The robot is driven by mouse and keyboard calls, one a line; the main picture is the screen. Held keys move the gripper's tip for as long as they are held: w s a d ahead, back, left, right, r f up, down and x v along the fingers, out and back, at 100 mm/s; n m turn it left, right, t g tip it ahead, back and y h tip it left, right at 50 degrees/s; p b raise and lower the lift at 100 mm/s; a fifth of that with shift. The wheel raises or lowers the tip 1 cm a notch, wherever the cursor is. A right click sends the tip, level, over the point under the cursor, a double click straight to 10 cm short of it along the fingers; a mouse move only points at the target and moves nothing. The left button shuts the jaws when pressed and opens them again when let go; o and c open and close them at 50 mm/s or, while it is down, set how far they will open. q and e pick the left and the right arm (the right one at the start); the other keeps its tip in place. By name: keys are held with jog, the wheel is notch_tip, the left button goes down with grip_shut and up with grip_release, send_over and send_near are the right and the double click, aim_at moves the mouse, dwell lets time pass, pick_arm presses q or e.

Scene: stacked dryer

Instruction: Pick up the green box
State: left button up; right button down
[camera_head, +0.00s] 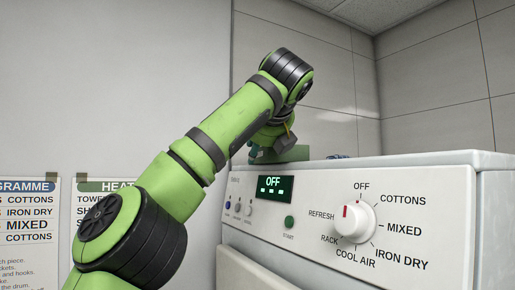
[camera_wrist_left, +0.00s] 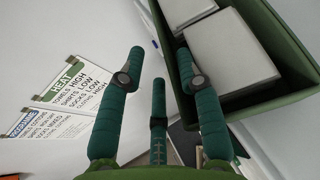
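The green box (camera_wrist_left: 278,108) fills the upper right of the left wrist view. It is an open-topped container with pale, flat-faced items (camera_wrist_left: 232,55) inside. In the head view a small green part of it (camera_head: 296,154) shows on top of the dryer, partly behind my left gripper (camera_head: 266,150). In the left wrist view the fingers of my left gripper (camera_wrist_left: 160,68) are spread open with nothing between them. One finger overlaps the box's near wall in the picture; I cannot tell whether it touches. My right gripper is in neither view.
The white dryer (camera_head: 490,158) has a front panel with a dial (camera_head: 355,221), a display (camera_head: 270,188) and buttons. A small bluish thing (camera_head: 340,156) lies on its top. Wall posters (camera_head: 100,210) hang at left. A tiled wall (camera_head: 430,80) stands behind.

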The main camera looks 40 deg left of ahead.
pick_arm(q)
jog(key=v, duration=1.2)
